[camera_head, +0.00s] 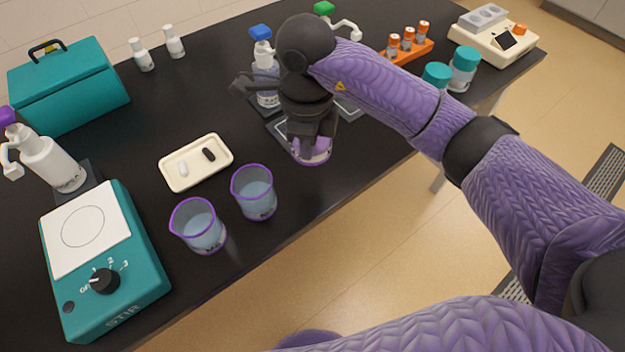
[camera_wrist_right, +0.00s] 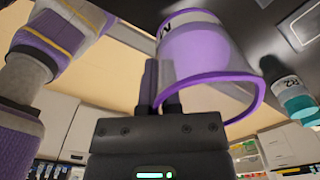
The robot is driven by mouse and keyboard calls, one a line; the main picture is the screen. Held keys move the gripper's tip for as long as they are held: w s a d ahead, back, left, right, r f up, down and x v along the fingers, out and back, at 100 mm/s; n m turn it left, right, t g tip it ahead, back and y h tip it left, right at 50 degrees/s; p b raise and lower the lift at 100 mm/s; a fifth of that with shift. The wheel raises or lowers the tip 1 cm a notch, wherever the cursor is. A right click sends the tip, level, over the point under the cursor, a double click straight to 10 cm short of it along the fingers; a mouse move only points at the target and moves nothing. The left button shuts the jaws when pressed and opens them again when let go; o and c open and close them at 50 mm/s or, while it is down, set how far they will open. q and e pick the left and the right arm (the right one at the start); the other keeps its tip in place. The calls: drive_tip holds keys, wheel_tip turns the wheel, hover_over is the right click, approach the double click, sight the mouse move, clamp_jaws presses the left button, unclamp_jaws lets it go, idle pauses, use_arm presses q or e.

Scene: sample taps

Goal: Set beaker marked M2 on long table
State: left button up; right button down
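My right gripper (camera_head: 312,125) points down at a purple-rimmed beaker (camera_head: 312,152) by the long table's (camera_head: 125,170) front edge. In the right wrist view the fingers (camera_wrist_right: 161,95) are close together at this beaker's (camera_wrist_right: 200,55) wall, one outside it and one partly hidden by it. They look shut on the wall. Part of a label shows, perhaps an M; its number is not readable. I cannot tell if the base touches the table. Two similar beakers with clear liquid, one left (camera_head: 200,228) and one right (camera_head: 255,195), stand nearer the stirrer. My left gripper is out of view.
A blue-capped bottle (camera_head: 265,75) is behind my gripper.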

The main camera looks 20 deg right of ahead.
wheel_tip(320, 180, down, 10)
drive_tip(key=shift+r+b, duration=0.1)
drive_tip(key=shift+b, duration=1)
drive_tip(key=shift+f, duration=0.2)
drive_tip(key=c, duration=0.8)
unclamp_jaws()
wheel_tip(320, 180, up, 12)
drive_tip(key=p, duration=0.2)
drive_tip(key=shift+r+p, duration=0.2)
drive_tip(key=shift+p, duration=0.15)
